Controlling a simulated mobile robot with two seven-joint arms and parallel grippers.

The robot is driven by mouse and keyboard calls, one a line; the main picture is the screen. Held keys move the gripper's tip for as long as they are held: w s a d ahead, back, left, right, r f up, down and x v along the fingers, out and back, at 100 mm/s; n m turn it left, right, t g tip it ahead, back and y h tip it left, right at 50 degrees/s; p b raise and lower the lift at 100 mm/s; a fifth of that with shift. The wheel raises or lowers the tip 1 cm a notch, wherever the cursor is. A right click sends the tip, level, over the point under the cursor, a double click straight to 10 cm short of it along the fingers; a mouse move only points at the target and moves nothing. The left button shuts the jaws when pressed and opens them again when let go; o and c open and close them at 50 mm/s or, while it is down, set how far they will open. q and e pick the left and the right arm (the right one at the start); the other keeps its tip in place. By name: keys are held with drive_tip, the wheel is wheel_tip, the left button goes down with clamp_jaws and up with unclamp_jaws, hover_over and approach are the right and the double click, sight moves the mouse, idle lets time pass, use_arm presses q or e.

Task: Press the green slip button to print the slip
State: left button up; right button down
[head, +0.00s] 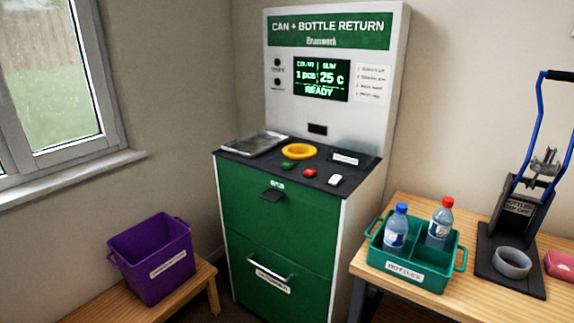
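The return machine (271,235) stands against the back wall, with a white upper panel and a green front. A small green button (289,164) sits on its dark counter, just below and left of a yellow ring (300,151). A red button (309,173) and a white one (335,181) lie to its right. The display (321,79) reads 1 pcs, 25 c and READY. A small dark slot (317,129) is in the panel below the display; no slip shows there. Neither of my grippers is in view.
A purple bin (152,260) stands on a low bench at left. At right, a wooden table (405,217) bears a teal crate (411,275) with two bottles, a blue-handled press (530,165) and a grey ring (511,263). A metal tray (254,143) lies on the counter's left.

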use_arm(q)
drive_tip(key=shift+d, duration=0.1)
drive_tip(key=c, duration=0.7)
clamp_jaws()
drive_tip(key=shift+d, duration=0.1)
